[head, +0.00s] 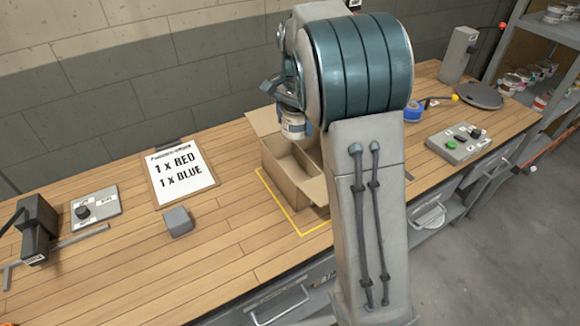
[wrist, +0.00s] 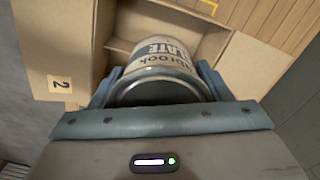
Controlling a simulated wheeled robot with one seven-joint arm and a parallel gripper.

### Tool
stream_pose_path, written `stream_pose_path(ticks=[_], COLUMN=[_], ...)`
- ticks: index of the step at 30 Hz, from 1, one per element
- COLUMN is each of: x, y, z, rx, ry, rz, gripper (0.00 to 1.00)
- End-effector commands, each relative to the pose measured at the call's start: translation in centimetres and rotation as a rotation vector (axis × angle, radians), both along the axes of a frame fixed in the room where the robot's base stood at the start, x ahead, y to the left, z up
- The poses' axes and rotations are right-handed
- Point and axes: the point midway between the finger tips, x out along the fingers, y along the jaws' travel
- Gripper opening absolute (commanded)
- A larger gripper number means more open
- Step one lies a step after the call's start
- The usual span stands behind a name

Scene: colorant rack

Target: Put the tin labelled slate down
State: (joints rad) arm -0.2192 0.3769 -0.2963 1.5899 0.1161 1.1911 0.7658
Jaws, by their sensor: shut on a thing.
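The tin (wrist: 165,55) has a white label that reads "LATE" in part, with the first letter cut off. My gripper (wrist: 158,88) is shut on it, one blue-grey finger on each side. In the head view the tin (head: 294,125) hangs from my gripper (head: 288,105) above the open cardboard box (head: 283,172). The box also shows beyond the tin in the wrist view (wrist: 118,52). My arm hides the right part of the box.
The box stands inside a yellow outline (head: 262,182) on the wooden bench. A clipboard (head: 182,172) reads "1 x RED, 1 x BLUE". A grey block (head: 178,221) sits in front of it. The bench left of the box is mostly clear. A shelf (head: 540,60) with tins stands at right.

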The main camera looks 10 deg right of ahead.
Motion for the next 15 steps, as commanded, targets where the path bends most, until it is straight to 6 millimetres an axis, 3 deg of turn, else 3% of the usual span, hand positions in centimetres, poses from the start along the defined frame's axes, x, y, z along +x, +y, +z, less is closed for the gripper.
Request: stream_pose_path(ticks=[5, 15], x=[-0.1, -0.1], y=[0.3, 0.2], z=[-3.1, -11.5], rx=[-0.001, 0.0], ry=[0.006, 0.004], rz=[0.006, 0.004], gripper=[0.38, 0.38])
